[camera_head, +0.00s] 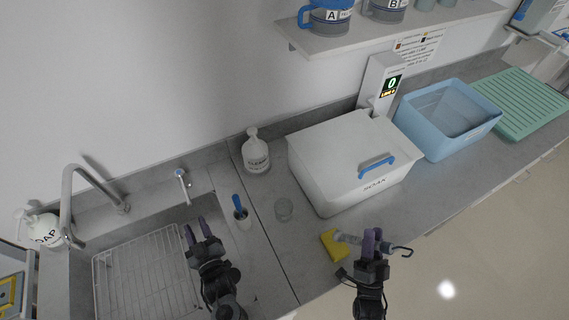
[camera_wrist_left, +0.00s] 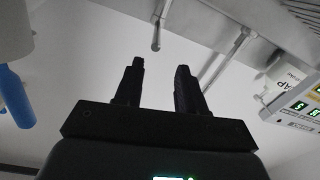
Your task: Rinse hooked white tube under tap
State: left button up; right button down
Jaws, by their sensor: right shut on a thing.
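The hooked white tube (camera_head: 347,239) is held crosswise in my right gripper (camera_head: 371,236), which is shut on it over the counter's front edge. Its pale body points left and a dark thin hook shows on the right; the gripped middle is hidden. My left gripper (camera_head: 195,229) is open and empty over the right side of the sink; its two fingers also show apart in the left wrist view (camera_wrist_left: 160,68). The metal tap (camera_head: 68,196) arches over the sink's left side. A tap lever (camera_head: 182,186) stands at the sink's back edge. No water stream is visible.
A wire rack (camera_head: 130,275) lies in the sink. The white SOAK box (camera_head: 330,150) and blue bin (camera_head: 420,135) fill the counter's right.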

aim_at(186, 195)
pick_arm(q)
jog(key=x, duration=1.2)
jog(key=shift+w+d, duration=0.15)
jog(key=shift+w, duration=0.2)
grip_shut()
